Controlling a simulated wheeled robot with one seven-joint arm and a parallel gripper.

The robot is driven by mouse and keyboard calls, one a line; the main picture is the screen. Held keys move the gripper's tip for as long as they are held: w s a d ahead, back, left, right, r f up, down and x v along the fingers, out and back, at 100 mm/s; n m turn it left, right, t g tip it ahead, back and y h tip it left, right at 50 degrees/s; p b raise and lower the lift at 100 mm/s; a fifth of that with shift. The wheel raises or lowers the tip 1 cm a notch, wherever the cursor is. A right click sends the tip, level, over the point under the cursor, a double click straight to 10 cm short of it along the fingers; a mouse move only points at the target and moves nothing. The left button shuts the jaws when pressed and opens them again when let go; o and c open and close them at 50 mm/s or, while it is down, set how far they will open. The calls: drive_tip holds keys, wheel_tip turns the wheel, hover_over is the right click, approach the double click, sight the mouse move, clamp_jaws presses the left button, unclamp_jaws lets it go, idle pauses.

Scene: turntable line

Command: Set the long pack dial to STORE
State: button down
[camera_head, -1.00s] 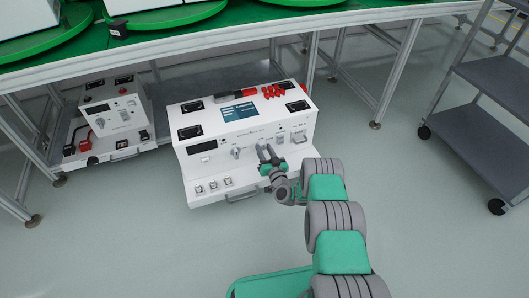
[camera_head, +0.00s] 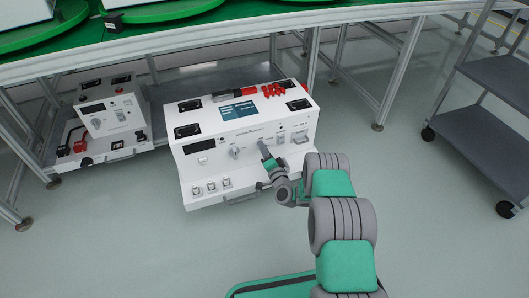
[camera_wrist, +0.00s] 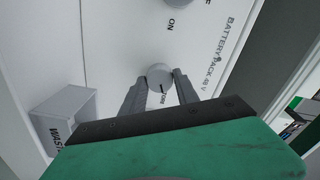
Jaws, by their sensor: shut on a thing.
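The long white unit (camera_head: 225,175) stands on the floor at the bench's front edge, with a screen on top. My gripper (camera_head: 265,154) reaches its sloped front panel right of a grey knob (camera_head: 235,151). In the wrist view, my gripper (camera_wrist: 160,84) has its two grey fingers shut on the sides of a round grey dial (camera_wrist: 159,74). The dial's dark mark points down in the picture, towards the printed word STORE (camera_wrist: 163,97). ON is printed above it, and BATTERY PACK 48 V to its right. In the head view my gripper hides this dial.
A smaller white unit (camera_head: 112,115) stands to the left. A grey block (camera_wrist: 62,122) marked with partly hidden letters juts from the panel in the wrist view. A shelf cart (camera_head: 490,140) stands at right. The floor between is clear.

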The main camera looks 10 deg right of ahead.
drive_tip(key=shift+m, duration=0.5)
drive_tip(key=c, duration=0.9)
unclamp_jaws()
drive_tip(key=shift+s, duration=0.1)
drive_tip(key=s+d+p, duration=0.1)
drive_tip(key=s+p, duration=0.1)
drive_tip(key=s, duration=0.5)
drive_tip(key=shift+s+d, duration=0.2)
drive_tip(key=shift+s, duration=0.05)
